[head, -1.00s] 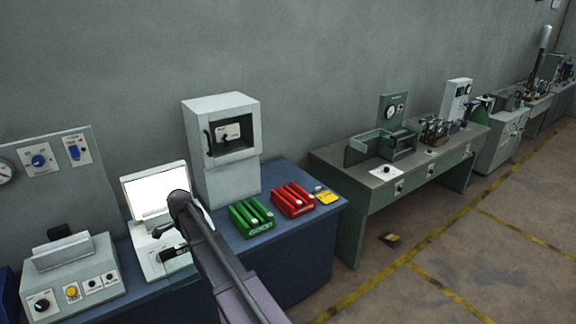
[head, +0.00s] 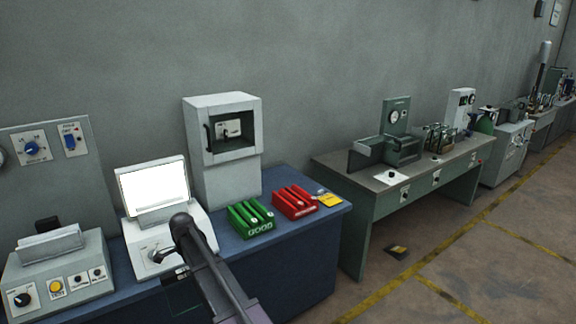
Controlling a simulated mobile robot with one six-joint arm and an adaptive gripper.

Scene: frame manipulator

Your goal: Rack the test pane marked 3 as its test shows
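My arm (head: 212,268) reaches in from the bottom and ends in front of the white bright-screened tester (head: 196,222). My gripper (head: 170,258) is a small dark shape at its end, low in front of that tester; its fingers are too small and hidden to read. A dark, see-through patch (head: 182,292) lies below it; I cannot tell whether it is a held pane. No pane marked 3 can be made out. A green slotted rack (head: 262,229) and a red slotted rack (head: 300,212) stand side by side on the blue bench.
A tall grey-white cabinet with a recessed window (head: 225,180) stands behind the green rack. A grey instrument with knobs and a yellow button (head: 70,275) is at left. A yellow card (head: 330,200) lies by the red rack. A green bench (head: 375,205) stands right, beyond a floor gap.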

